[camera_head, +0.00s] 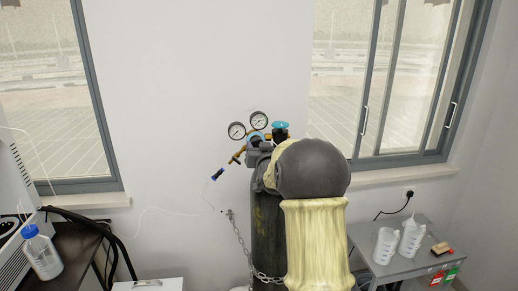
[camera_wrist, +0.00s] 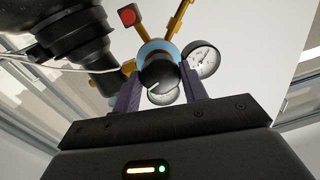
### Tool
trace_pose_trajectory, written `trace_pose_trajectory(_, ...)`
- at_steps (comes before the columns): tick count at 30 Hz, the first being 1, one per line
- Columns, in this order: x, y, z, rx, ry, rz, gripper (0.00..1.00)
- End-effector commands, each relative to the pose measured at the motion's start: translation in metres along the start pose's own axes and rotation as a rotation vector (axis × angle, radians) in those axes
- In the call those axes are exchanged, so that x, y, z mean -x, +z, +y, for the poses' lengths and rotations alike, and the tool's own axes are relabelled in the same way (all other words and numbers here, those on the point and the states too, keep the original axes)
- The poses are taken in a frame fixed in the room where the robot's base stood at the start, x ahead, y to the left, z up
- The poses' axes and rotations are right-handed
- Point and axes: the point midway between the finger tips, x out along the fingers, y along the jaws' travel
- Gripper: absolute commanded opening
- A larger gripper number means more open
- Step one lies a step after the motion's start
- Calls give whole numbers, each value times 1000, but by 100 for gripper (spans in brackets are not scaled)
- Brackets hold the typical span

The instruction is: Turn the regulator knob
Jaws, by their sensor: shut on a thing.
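The regulator has two round gauges (camera_head: 247,125) and brass fittings, on top of a dark gas cylinder (camera_head: 267,228) by the wall. In the wrist view its black regulator knob (camera_wrist: 158,73), with a light-blue body behind it, sits between the two purple fingers of my gripper (camera_wrist: 160,80). The fingers are shut on the knob from both sides. In the head view my arm covers part of the cylinder and most of the gripper, and the knob is hard to make out. A white gauge (camera_wrist: 202,62) shows just right of the fingers.
A teal valve handwheel (camera_head: 280,126) stands close to the right of the gauges. A chain (camera_head: 240,245) runs around the cylinder. A bench (camera_head: 75,258) with a blue-capped bottle (camera_head: 42,254) is at left.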

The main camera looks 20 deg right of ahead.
Motion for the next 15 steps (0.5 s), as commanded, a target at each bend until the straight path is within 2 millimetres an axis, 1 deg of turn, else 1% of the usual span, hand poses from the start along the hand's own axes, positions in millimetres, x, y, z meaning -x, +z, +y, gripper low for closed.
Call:
trace_pose_trajectory(8,0,4,0,99,1,-5,20)
trace_pose_trajectory(15,0,5,0,272,2,-15,20)
